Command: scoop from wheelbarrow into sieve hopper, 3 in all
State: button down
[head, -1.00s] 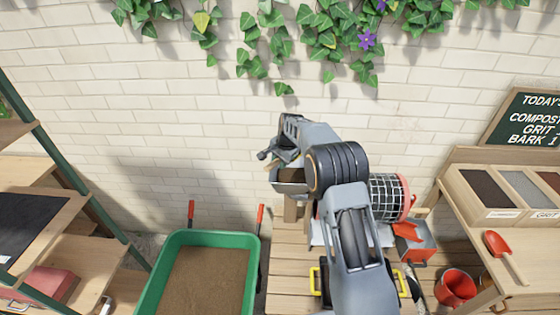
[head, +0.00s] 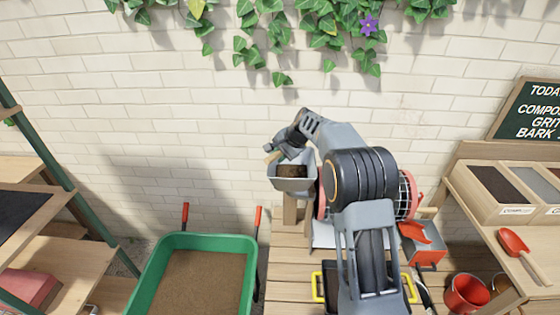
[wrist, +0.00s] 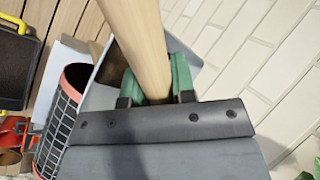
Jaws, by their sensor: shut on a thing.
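My gripper (wrist: 155,90) is shut on the wooden handle of the scoop (wrist: 138,40), its green fingers on either side. In the head view, my gripper (head: 285,147) is above the sieve hopper (head: 293,186); the handle end shows at its left. The grey hopper stands on wooden posts, with dark brown material showing in its mouth. The scoop's pan cannot be clearly told apart there, nor whether it is loaded. The mesh sieve drum (head: 405,192) with red rings is right of the hopper, partly behind my arm. The green wheelbarrow (head: 249,243), holding brown material, stands lower left.
A wooden bench (head: 285,262) carries the sieve. A black tray with yellow handles (head: 317,286) lies low, partly hidden by my arm. A red-and-grey box (head: 422,248) and red bucket (head: 466,293) are right. Shelves stand left; a brick wall (head: 120,130) rises behind.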

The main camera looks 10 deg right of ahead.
jog(key=shift+s+f+m+t+y+b, duration=0.15)
jog(key=shift+t+y+b, duration=0.7)
jog(key=shift+b, duration=2.8)
jog(key=shift+w+f+m+t+y+b, duration=0.15)
jog(key=shift+t+y+b, duration=0.7)
jog(key=shift+b, duration=2.75)
jog(key=shift+s+f+m+t+y+b, duration=0.2)
jog(key=shift+t+y+b, duration=0.6)
jog(key=shift+b, duration=2.85)
jog(key=shift+w+r+t+b, duration=0.15)
jog(key=shift+t+b, duration=0.55)
jog(key=shift+b, duration=1.05)
jog(key=shift+d, duration=0.15)
